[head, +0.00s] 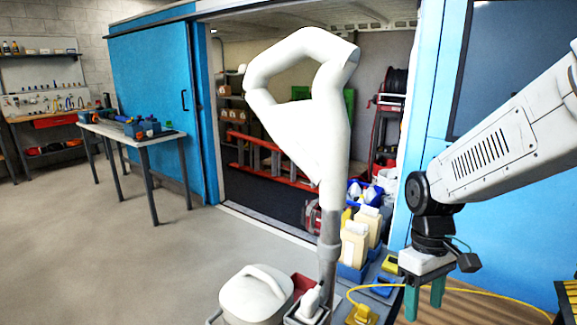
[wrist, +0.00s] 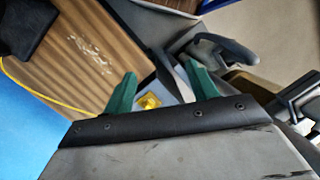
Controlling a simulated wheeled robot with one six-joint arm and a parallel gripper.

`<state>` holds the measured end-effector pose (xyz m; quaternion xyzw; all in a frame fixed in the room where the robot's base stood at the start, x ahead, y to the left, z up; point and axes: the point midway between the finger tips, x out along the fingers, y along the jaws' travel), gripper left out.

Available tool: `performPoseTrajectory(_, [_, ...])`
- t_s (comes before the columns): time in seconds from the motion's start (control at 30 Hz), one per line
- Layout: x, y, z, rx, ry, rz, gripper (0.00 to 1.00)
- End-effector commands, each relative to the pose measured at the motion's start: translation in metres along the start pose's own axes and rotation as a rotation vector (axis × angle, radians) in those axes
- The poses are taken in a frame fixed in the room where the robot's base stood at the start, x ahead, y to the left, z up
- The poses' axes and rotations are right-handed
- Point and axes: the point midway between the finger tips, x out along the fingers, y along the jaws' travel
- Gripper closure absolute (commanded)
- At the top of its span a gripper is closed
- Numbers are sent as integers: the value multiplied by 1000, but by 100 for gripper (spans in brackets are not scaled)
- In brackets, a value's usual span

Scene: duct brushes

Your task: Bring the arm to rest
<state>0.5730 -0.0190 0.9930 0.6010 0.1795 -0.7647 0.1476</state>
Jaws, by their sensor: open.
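My gripper (head: 425,297) is at the right of the head view, with its two green fingers pointing down and apart. In the wrist view the fingers of my gripper (wrist: 160,86) are also spread, with nothing held between them. The gripper hangs near a striped wooden surface and a yellow cable. A yellow piece (wrist: 149,101) shows between the fingers in the wrist view, beyond them. The fingertips look clear of it, but the exact gap cannot be told.
A large white branching duct (head: 322,130) stands centre. Blue bins with cream bottles (head: 354,243) stand beside it. A yellow cable (head: 480,289) crosses the wooden surface (head: 470,303). A white lidded container (head: 256,295) is at the front. A workbench (head: 150,140) stands left, with open floor before it.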

Motion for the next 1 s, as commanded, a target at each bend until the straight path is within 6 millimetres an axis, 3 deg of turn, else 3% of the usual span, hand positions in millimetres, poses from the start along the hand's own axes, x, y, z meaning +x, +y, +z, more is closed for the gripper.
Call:
performPoseTrajectory(0.03, [-11,-7,18,74,17,7,42])
performPoseTrajectory(0.2, [-32,-30,72,303,64,17,42])
performPoseTrajectory(0.5, [-50,-60,142,465,215,45,42])
performPoseTrajectory(0.7, [-62,-67,158,468,320,69,42])
performPoseTrajectory(1.0, [-67,-68,161,469,347,76,42])
